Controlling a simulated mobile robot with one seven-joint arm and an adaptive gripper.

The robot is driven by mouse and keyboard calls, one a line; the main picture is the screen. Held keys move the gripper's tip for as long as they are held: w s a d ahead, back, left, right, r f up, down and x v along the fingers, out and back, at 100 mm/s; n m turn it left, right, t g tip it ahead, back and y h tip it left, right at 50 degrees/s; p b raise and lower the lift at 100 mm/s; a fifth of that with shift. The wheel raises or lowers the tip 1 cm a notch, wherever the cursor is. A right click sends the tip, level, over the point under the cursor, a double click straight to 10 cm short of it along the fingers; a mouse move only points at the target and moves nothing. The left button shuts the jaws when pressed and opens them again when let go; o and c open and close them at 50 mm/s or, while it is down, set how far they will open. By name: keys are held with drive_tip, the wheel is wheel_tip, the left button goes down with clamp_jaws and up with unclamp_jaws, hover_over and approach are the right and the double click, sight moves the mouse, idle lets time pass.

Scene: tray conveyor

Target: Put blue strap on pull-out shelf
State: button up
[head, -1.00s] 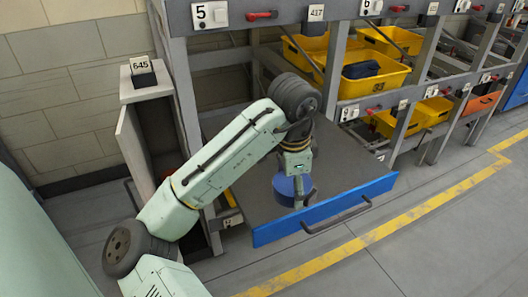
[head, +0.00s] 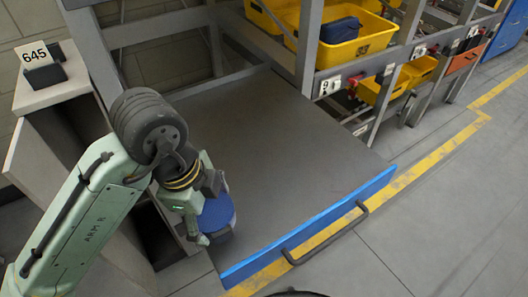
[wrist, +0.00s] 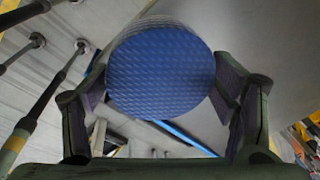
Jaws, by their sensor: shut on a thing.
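The blue strap (head: 217,213) is a round, rolled coil. It sits in my gripper (head: 207,235), near the left side of the pull-out shelf (head: 290,140). In the wrist view the strap (wrist: 160,75) fills the space between the two fingers of my gripper (wrist: 163,95), and its textured flat face shows. The shelf is a wide dark grey board with a blue front edge and a dark handle, and its top is bare. I cannot tell whether the strap touches the shelf.
Yellow bins (head: 342,42) stand in the rack behind the shelf, one with a dark blue thing in it. A grey cabinet (head: 60,85) with a 645 sign is at the left. A grey rack post (head: 309,45) rises at the shelf's back. Open floor lies at the right.

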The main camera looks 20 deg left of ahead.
drive_tip(key=p, duration=0.3)
hover_over(258, 183)
drive_tip(key=shift+s+a+f, duration=0.15)
drive_tip(key=shift+s+f, duration=0.25)
drive_tip(key=shift+f, duration=0.15)
drive_tip(key=shift+w+f, duration=0.15)
drive_tip(key=shift+f, duration=0.1)
drive_tip(key=shift+f+p, duration=0.6)
drive_tip(key=shift+f, duration=1)
drive_tip(key=shift+f, duration=0.15)
drive_tip(key=shift+f, duration=0.1)
drive_tip(key=o, duration=1.4)
drive_tip(key=shift+c, duration=0.2)
drive_tip(key=shift+r, duration=0.4)
wheel_tip(258, 183, up, 12)
drive_tip(key=s+b, duration=0.1)
drive_tip(key=s, duration=0.1)
drive_tip(key=shift+a+f, duration=0.2)
drive_tip(key=shift+a, duration=0.2)
